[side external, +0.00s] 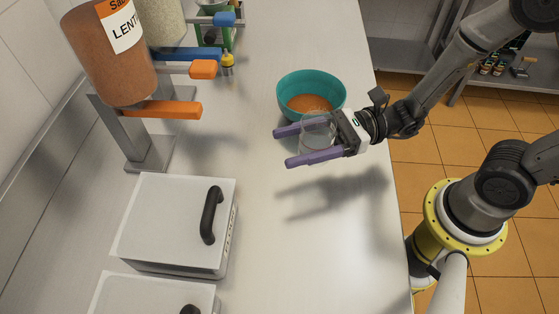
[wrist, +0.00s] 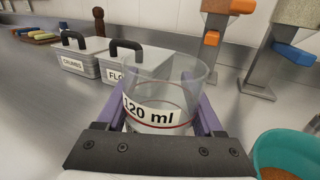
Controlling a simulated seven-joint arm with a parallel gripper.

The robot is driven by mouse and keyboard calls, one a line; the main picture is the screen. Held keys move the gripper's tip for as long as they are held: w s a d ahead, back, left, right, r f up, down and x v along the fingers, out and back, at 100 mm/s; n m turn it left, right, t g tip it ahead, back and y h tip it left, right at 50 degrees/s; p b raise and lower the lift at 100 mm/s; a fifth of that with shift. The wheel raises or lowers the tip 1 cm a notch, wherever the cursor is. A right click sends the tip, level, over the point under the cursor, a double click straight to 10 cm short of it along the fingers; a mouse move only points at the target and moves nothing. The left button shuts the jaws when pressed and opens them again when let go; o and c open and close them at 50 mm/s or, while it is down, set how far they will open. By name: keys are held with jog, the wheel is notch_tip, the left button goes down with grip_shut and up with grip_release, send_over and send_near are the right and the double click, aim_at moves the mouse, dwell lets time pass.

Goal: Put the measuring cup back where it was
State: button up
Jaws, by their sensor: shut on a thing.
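The measuring cup (side external: 317,128) is clear, and it also shows in the wrist view (wrist: 168,92) with a white "120 ml" label and a red line. My gripper (side external: 300,146) has purple fingers shut on the cup, one on each side. The cup is held upright or nearly so above the counter, just in front of a teal bowl. Its inside looks empty. The gripper's shadow falls on the counter below, apart from the fingers.
The teal bowl (side external: 330,84) holds orange grains. An orange-filled lentil dispenser (side external: 115,70) stands at the back left. Lidded white boxes (side external: 160,215) with black handles sit at the lower left; one in the wrist view is labelled "CRUMBS" (wrist: 75,62). The counter middle (side external: 270,240) is clear.

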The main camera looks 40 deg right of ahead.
jog(key=f, duration=0.1)
jog(key=w+a+f, duration=0.1)
jog(key=w+f, duration=0.1)
jog(key=shift+a, duration=0.25)
notch_tip(320, 180, down, 3)
jog(key=shift+w+a+f, duration=0.1)
jog(key=shift+w+f, duration=0.05)
jog(key=shift+f, duration=0.05)
jog(key=o, duration=1.6)
jog(key=shift+f, duration=0.1)
jog(key=shift+c, duration=0.2)
